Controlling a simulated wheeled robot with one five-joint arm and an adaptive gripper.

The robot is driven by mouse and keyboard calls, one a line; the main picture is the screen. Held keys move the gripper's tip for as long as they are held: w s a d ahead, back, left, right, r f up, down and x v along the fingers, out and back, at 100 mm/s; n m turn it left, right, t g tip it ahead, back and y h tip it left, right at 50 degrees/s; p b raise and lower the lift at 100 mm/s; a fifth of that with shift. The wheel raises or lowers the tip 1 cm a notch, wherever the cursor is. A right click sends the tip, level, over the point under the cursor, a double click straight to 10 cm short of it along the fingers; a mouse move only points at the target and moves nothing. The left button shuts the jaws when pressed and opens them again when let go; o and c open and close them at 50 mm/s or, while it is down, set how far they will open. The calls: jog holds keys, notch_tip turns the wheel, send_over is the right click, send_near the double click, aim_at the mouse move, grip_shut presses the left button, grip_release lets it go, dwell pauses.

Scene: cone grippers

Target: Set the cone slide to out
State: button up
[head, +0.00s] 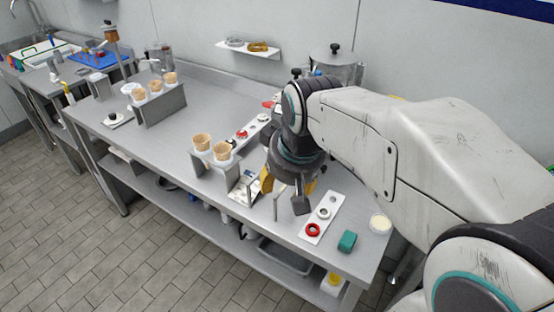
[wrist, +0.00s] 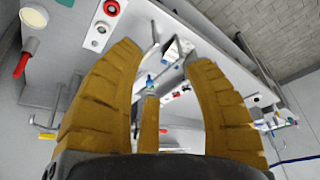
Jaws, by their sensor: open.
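My gripper (head: 288,187) hangs over the front part of the steel counter (head: 185,135), with its yellow fingers pointing down and spread apart. In the wrist view the fingers (wrist: 160,70) are open, with nothing held between them. A small metal and white fixture (head: 244,187) stands just left of the gripper; it also shows beyond the fingertips in the wrist view (wrist: 180,48). A thin upright metal plate (head: 278,202) stands beside it, below the fingers. A dark block (head: 301,205) is close to the fingers on the right. I cannot tell which part is the cone slide or its setting.
A white strip (head: 327,211) carries a red ring and a dark ring. A green block (head: 347,241) and a round cream-topped cup (head: 380,223) stand near the right edge. Cones stand in holders (head: 212,155) to the left. The counter's left-middle part is mostly clear.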

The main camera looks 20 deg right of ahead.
jog(key=shift+m+h, duration=0.3)
jog(key=shift+m, duration=0.5)
jog(key=shift+w+d+f+b, duration=0.15)
jog(key=shift+w+d+f, duration=1.35)
jog(key=shift+w+f, duration=1.6)
jog(key=shift+w+d+f+b, duration=0.15)
jog(key=shift+w+d+f, duration=1.6)
jog(key=shift+w, duration=2.6)
jog(key=shift+w+d+f+b, duration=0.15)
jog(key=shift+w+d+f, duration=1.15)
jog(key=shift+w+f, duration=1.9)
jog(key=shift+w+r, duration=0.5)
jog(key=shift+r, duration=0.05)
jog(key=shift+c, duration=0.3)
grip_shut()
